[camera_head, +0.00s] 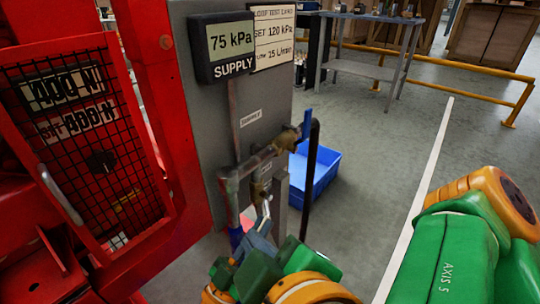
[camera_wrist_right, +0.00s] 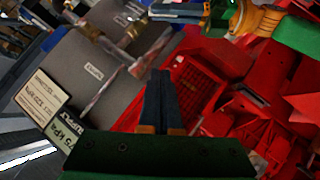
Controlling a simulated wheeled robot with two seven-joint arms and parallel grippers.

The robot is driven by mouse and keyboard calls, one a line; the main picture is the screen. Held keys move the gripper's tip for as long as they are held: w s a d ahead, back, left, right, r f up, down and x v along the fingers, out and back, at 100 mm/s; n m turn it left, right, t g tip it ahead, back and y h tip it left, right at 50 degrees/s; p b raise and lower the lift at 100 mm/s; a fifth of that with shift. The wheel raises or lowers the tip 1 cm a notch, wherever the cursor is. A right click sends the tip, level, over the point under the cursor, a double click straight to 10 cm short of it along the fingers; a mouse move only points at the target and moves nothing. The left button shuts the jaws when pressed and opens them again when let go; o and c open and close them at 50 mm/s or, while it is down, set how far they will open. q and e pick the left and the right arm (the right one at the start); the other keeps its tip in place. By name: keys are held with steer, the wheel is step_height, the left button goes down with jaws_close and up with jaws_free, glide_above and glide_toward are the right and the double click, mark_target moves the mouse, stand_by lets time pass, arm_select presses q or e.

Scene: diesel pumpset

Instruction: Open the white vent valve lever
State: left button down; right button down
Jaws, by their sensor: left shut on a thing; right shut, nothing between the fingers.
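The white vent valve lever (camera_head: 266,208) shows as a small pale piece under the brass fitting on the pipe branch. My left gripper (camera_head: 262,231) is just below it in the head view, its grey-blue fingers shut at the lever's lower end. The fingers hide the part they hold. In the right wrist view my left gripper (camera_wrist_right: 152,12) reaches in from the top right towards the pipework. My right gripper (camera_wrist_right: 160,74) is shut and empty, its dark fingers together in front of the panel. In the head view I cannot clearly separate it from the green and orange parts.
A grey panel (camera_head: 205,120) carries a supply gauge (camera_head: 232,48) reading 75 kPa. A blue-handled brass valve (camera_head: 290,138) sits on the upper pipe (camera_head: 255,162). A red mesh guard (camera_head: 78,140) stands at the left. A blue bin (camera_head: 320,176) lies behind the pipes.

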arm_select(q)
steer(key=shift+f, duration=0.2)
arm_select(e)
steer(key=w+a+f, duration=0.1)
steer(key=w+f, duration=0.7)
steer(key=f, duration=0.2)
steer(key=shift+w+f+h, duration=0.25)
steer(key=shift+w+h, duration=0.05)
steer(key=shift+w, duration=0.1)
